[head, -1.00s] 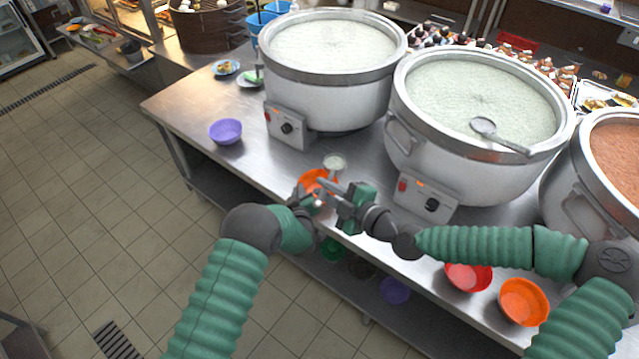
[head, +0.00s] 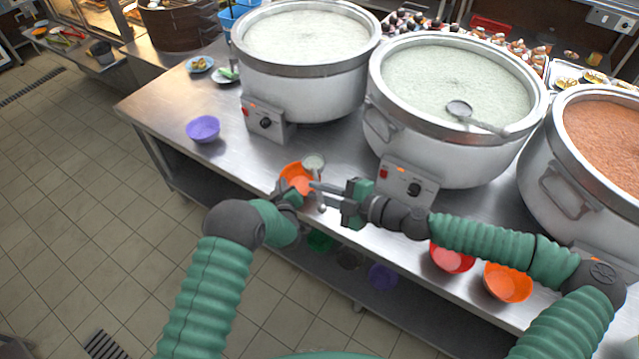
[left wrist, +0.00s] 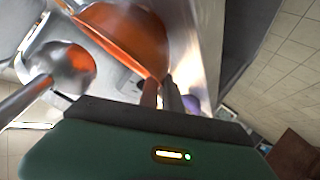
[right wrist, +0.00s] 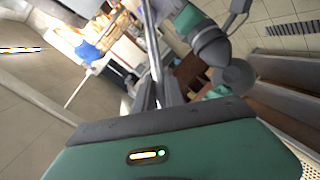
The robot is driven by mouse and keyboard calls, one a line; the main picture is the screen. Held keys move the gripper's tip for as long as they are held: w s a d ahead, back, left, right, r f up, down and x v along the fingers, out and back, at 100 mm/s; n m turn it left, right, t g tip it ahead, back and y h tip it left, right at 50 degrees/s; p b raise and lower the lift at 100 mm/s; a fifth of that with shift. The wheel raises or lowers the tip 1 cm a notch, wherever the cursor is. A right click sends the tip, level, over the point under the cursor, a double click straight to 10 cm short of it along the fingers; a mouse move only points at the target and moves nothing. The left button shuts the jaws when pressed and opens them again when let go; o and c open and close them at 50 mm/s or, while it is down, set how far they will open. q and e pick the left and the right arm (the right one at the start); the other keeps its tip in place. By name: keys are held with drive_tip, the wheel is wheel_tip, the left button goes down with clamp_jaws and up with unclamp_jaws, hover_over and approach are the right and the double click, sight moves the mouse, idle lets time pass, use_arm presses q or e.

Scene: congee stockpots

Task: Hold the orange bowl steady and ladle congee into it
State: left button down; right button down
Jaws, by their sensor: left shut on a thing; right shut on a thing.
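The orange bowl (head: 297,176) is at the front edge of the steel counter; it fills the top of the left wrist view (left wrist: 130,35). My left gripper (head: 288,195) is shut on its near rim; the fingers (left wrist: 165,92) pinch it. A steel ladle's cup (head: 313,161) shows pale contents in the head view, just behind and right of the bowl. Its cup is beside the bowl in the left wrist view (left wrist: 62,66). My right gripper (head: 325,190) is shut on the ladle handle (right wrist: 150,40), right of the bowl. The bowl's contents are not clear.
Two pots of pale congee, left (head: 305,85) and middle (head: 450,125), stand behind; a brown-filled pot (head: 590,190) is at right. Another ladle (head: 460,110) rests in the middle pot. A purple bowl (head: 203,129) is left; red (head: 452,258) and orange bowls (head: 507,282) are at right.

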drive_tip(key=shift+f, duration=0.35)
drive_tip(key=n, duration=0.1)
drive_tip(key=n+g, duration=0.1)
drive_tip(key=n+g+h, duration=0.1)
drive_tip(key=shift+w+d+f, duration=0.1)
drive_tip(key=shift+w+d, duration=0.1)
drive_tip(key=shift+d, duration=0.05)
drive_tip(key=n+g+h, duration=0.1)
drive_tip(key=n, duration=0.1)
drive_tip(key=n+g+h, duration=0.1)
drive_tip(key=n+g, duration=0.1)
drive_tip(key=shift+w+f+h, duration=0.1)
drive_tip(key=shift+h, duration=0.2)
drive_tip(key=shift+a+f+n+g+h, duration=0.15)
drive_tip(key=shift+n+g+h, duration=0.35)
drive_tip(key=shift+n+h, duration=0.7)
use_arm(q)
drive_tip(key=shift+f, duration=0.1)
use_arm(e)
drive_tip(key=shift+a+n+h, duration=0.25)
drive_tip(key=shift+n+h, duration=0.25)
drive_tip(key=shift+h, duration=0.2)
drive_tip(key=n+h, duration=0.2)
drive_tip(key=h, duration=0.1)
drive_tip(key=a+n+h, duration=0.1)
drive_tip(key=shift+f+g+h, duration=0.25)
drive_tip(key=shift+g+h, duration=0.05)
drive_tip(key=shift+h, duration=0.1)
